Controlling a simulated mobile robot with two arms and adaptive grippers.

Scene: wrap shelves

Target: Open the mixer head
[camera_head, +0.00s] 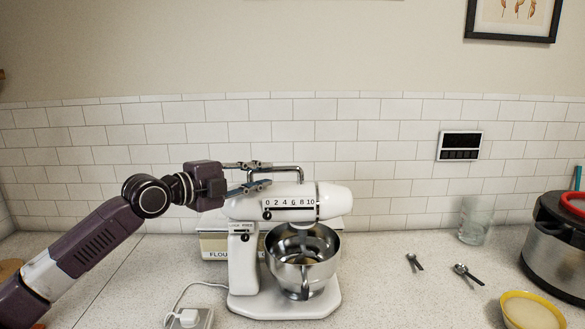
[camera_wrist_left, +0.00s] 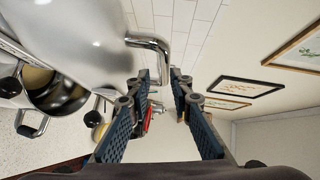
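The white stand mixer stands on the counter with its head (camera_head: 330,199) level above the steel bowl (camera_head: 303,262). A chrome handle (camera_head: 298,169) rises from the top of the head; it also shows in the left wrist view (camera_wrist_left: 150,42). My left gripper (camera_head: 263,174) reaches in from the left at handle height, its fingers apart and pointing right. In the left wrist view the open fingertips (camera_wrist_left: 160,76) are close to the handle's end; I cannot tell whether they touch it. My right gripper is in neither view.
A flour box (camera_head: 213,246) stands behind the mixer, and a plug with a cord (camera_head: 189,318) lies at its front left. Measuring spoons (camera_head: 467,272), a glass (camera_head: 474,222), a yellow bowl (camera_head: 530,312) and a steel pot (camera_head: 556,262) are to the right.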

